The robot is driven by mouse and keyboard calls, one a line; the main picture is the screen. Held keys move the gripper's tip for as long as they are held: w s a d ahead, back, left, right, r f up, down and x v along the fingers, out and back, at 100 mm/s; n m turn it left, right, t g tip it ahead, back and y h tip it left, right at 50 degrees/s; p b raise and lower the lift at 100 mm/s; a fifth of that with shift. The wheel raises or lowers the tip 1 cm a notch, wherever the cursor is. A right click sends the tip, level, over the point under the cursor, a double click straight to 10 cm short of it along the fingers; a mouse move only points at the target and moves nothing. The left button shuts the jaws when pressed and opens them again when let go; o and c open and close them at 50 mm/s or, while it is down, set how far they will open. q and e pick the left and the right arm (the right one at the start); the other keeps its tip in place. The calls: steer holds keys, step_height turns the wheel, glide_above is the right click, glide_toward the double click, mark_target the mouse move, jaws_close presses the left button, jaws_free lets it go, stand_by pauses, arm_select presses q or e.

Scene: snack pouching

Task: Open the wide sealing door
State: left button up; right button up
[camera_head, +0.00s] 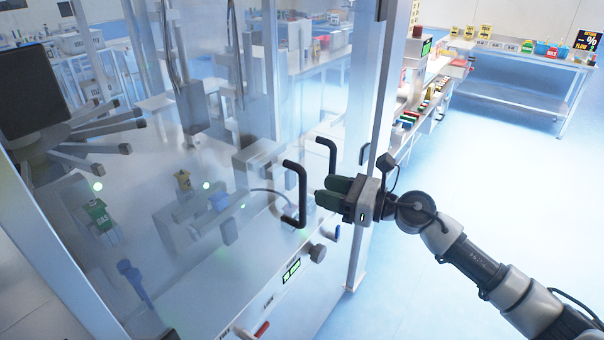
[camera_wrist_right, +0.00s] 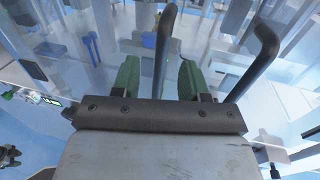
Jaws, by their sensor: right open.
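The wide sealing door (camera_head: 235,130) looks like the large clear panel of the machine in the head view, and it appears closed. A black bar handle (camera_head: 302,190) stands out from it. A second black handle (camera_head: 333,152) is just to the right. My right gripper (camera_head: 327,191) is open with green fingers, close to the right of the first handle. In the right wrist view one handle (camera_wrist_right: 166,45) shows between the fingers (camera_wrist_right: 157,82), and the other handle (camera_wrist_right: 266,50) is outside them to the right. I cannot tell whether the fingers touch a handle. My left gripper is out of view.
A metal post (camera_head: 378,130) stands beside the panel. Machine parts show behind the clear panel, with a knob (camera_head: 317,252) and a small green display (camera_head: 291,271) below. A shelf table (camera_head: 515,98) is at the back right. The blue floor (camera_head: 480,190) there is open.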

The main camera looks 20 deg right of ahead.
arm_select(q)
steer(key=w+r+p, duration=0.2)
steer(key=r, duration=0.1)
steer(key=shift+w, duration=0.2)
arm_select(e)
steer(key=x, duration=0.6)
steer(key=shift+w+f, duration=0.1)
steer(key=shift+w, duration=0.15)
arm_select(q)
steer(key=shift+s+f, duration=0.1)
arm_select(e)
steer(key=shift+c, duration=0.4)
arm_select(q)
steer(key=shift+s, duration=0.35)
arm_select(e)
jaws_close()
